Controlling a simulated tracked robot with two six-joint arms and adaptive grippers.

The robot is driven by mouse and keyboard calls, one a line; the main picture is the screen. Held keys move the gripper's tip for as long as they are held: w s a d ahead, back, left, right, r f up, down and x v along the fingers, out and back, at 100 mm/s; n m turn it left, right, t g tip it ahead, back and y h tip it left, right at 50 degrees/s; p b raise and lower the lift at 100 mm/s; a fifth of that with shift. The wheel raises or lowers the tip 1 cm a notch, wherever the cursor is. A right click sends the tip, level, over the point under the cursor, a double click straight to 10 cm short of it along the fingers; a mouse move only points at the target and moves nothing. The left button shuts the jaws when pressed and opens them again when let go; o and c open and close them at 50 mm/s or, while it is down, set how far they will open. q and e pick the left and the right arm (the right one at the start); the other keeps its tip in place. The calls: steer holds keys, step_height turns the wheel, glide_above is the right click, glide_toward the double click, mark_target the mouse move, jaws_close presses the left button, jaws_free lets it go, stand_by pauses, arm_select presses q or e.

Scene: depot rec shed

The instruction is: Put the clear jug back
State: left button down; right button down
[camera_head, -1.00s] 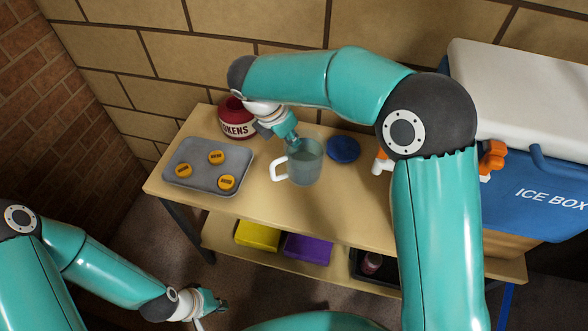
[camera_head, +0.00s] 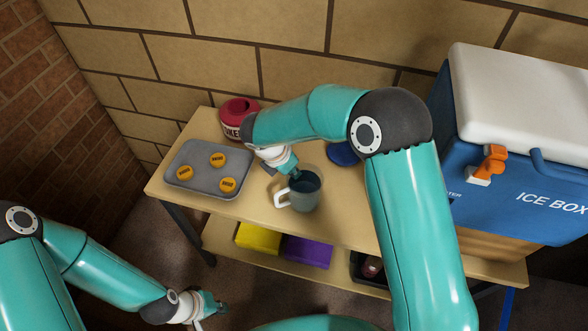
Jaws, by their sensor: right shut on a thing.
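The clear jug (camera_head: 307,197) is over the front part of the wooden table, with its white handle (camera_head: 284,199) toward the left. It looks upright, with a dark bluish inside. I cannot tell whether its base touches the tabletop. My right gripper (camera_head: 294,174) reaches down at the jug's rim and is shut on the jug; its fingertips are partly hidden. My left gripper (camera_head: 208,306) is low at the bottom left, away from the table, and its jaws are too small to read.
A grey tray (camera_head: 204,188) with three yellow discs lies at the left of the table (camera_head: 247,205). A blue ice box (camera_head: 500,200) stands right. The lower shelf holds yellow and purple items.

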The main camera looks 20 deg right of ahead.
steer(key=c, duration=1.7)
jaws_free()
steer(key=shift+f, duration=0.1)
steer(key=shift+c, duration=0.2)
steer(key=o, duration=0.4)
steer(key=shift+r, duration=0.2)
steer(key=v, duration=1.2)
steer(key=shift+f, duration=0.1)
